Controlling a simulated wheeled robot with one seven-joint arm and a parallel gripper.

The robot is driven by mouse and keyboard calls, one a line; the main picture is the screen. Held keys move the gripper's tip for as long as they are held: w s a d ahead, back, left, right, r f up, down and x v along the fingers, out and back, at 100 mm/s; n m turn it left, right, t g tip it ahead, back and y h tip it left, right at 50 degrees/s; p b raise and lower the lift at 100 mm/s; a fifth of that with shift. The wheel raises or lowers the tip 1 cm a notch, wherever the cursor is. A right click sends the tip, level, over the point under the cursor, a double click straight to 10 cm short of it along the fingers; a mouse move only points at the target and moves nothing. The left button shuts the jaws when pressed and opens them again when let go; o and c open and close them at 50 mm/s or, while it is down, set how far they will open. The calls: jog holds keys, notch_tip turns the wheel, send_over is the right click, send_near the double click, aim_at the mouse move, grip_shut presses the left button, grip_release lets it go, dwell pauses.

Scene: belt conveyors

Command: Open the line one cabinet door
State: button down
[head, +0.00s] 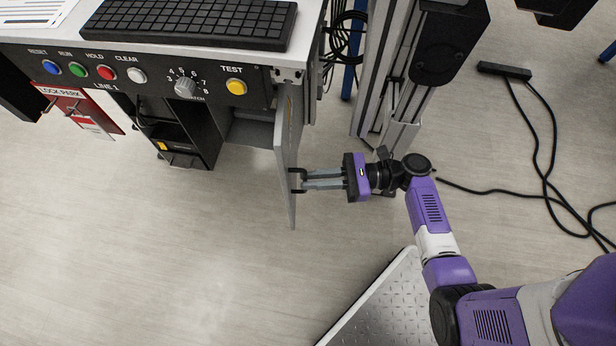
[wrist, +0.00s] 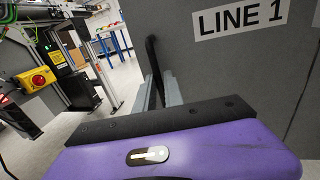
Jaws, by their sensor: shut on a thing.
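The grey line one cabinet door (head: 284,165) stands swung out from the cabinet under the LINE 1 panel, seen nearly edge-on in the head view. The wrist view shows the face of the door (wrist: 225,70) with its LINE 1 label. A black handle (wrist: 153,62) is on that face. My gripper (head: 300,180) is on the outer side of the door, its two fingers shut on the handle. The fingers also show in the wrist view (wrist: 160,85), partly hidden behind the purple gripper body.
The control panel (head: 130,75) has coloured buttons, and a keyboard (head: 185,20) lies on top. A dark unit (head: 190,130) is underneath. A metal post (head: 385,90) stands behind my gripper. Black cables (head: 545,150) lie on the floor at right. The floor left of the door is clear.

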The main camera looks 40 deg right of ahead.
jog(key=shift+w+d+r, duration=0.1)
jog(key=shift+w+d, duration=0.3)
jog(key=shift+d, duration=0.1)
jog(key=c, duration=1.5)
grip_release()
jog(key=shift+a, duration=0.1)
jog(key=shift+s+a, duration=0.1)
jog(key=v, duration=0.7)
jog(key=shift+s+d+p, duration=0.25)
jog(key=shift+s+p, duration=0.05)
jog(key=shift+s, duration=0.05)
